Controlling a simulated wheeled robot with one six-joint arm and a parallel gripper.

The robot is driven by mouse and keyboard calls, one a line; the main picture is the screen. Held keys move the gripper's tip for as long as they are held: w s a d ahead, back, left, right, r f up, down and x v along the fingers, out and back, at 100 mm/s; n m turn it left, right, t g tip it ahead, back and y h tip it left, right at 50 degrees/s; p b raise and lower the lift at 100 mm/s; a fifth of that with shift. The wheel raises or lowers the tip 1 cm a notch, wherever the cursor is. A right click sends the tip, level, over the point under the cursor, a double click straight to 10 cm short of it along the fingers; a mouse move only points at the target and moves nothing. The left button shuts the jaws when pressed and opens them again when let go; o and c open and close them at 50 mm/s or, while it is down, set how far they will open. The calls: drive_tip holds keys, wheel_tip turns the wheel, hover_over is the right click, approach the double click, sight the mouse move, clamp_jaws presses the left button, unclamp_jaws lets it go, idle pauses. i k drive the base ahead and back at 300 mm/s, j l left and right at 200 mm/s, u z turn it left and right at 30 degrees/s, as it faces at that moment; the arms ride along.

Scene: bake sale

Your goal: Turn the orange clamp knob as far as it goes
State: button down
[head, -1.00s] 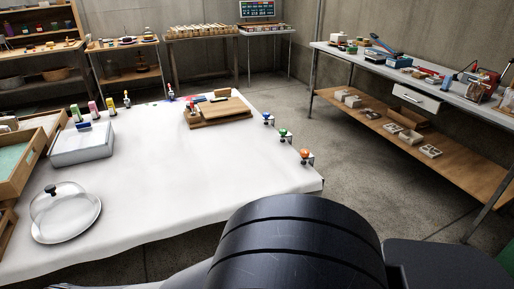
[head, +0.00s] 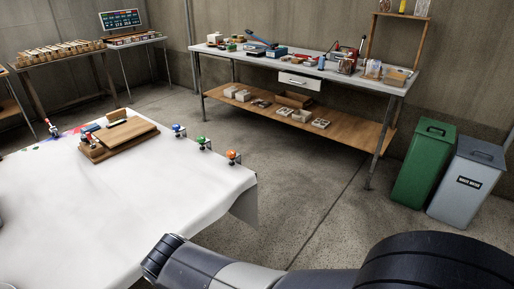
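The orange clamp knob (head: 232,155) sits on a small clamp at the right edge of the white-covered table (head: 110,215), nearest me of three clamps in a row. The green clamp knob (head: 202,141) and the blue clamp knob (head: 177,128) are farther along the same edge. My dark and grey arm shows at the bottom of the head view, apart from the clamps and nearer to me. My gripper's fingers cannot be made out.
Wooden boards (head: 122,135) lie on the table left of the clamps. A long workbench (head: 330,70) with tools stands along the back wall. A green bin (head: 424,163) and a grey bin (head: 468,182) stand at right. The floor (head: 300,185) between table and bench is clear.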

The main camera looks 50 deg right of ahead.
sight(231, 153)
drive_tip(key=z, duration=1.35)
